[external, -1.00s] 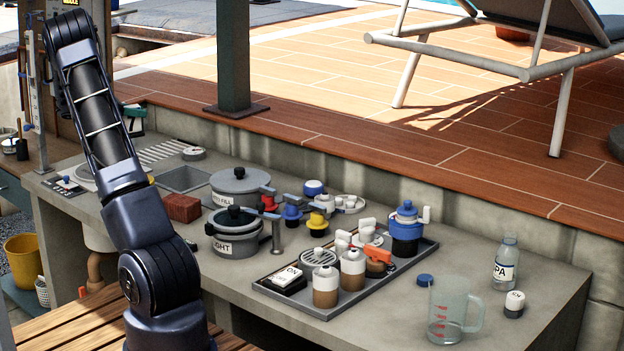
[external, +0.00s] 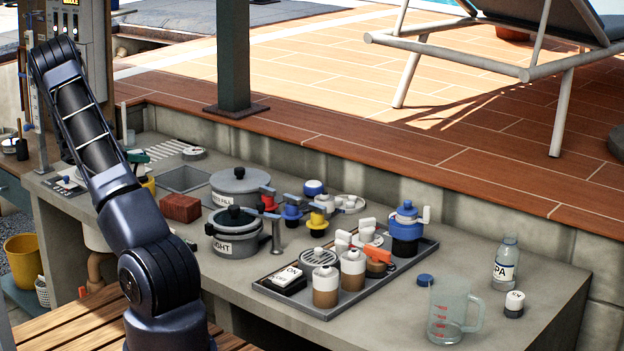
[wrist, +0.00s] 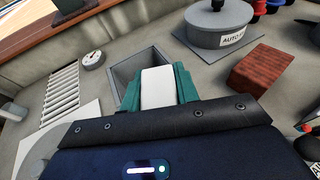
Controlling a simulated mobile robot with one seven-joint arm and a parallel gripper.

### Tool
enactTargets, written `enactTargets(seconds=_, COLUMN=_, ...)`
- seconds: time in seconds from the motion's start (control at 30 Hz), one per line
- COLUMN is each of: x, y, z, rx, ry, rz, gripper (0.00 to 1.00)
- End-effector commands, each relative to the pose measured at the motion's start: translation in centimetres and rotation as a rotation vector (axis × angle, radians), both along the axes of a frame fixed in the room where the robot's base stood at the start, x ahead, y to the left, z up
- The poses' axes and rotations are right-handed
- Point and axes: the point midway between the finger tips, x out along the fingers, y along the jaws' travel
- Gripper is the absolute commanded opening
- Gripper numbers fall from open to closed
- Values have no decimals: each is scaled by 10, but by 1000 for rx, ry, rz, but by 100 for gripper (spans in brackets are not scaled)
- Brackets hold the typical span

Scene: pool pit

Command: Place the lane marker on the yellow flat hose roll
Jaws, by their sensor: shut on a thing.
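My gripper (wrist: 157,84) shows green fingers on both sides of a white block-like thing, which I take for the lane marker (wrist: 158,92). The fingers are shut on it. They hang over or near the grey square basin in the wrist view. In the external view my gripper (external: 136,158) is partly hidden behind my arm, at the left end of the counter. A small yellow thing (external: 149,186) shows beside my arm there. I cannot tell whether it is the yellow flat hose roll, and no roll shows clearly in either view.
A square basin (external: 184,179) is sunk in the counter. A red brick (external: 180,208) and lidded grey pots (external: 236,188) stand to its right. A slotted drain (wrist: 62,95) and a round gauge (wrist: 93,60) lie left of the basin in the wrist view. A tray (external: 330,309) holds several bottles.

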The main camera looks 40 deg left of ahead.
Motion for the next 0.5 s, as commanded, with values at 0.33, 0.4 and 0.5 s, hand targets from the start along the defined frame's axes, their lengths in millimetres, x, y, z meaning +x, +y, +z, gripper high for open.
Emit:
enactTargets(seconds=0.33, x=0, y=0, z=-3, rx=1, ry=0, rz=0, gripper=4)
enactTargets(seconds=0.4, x=0, y=0, z=-4, rx=1, ry=0, rz=0, gripper=35)
enactTargets(seconds=0.5, x=0, y=0, z=-4, rx=1, ry=0, rz=0, gripper=53)
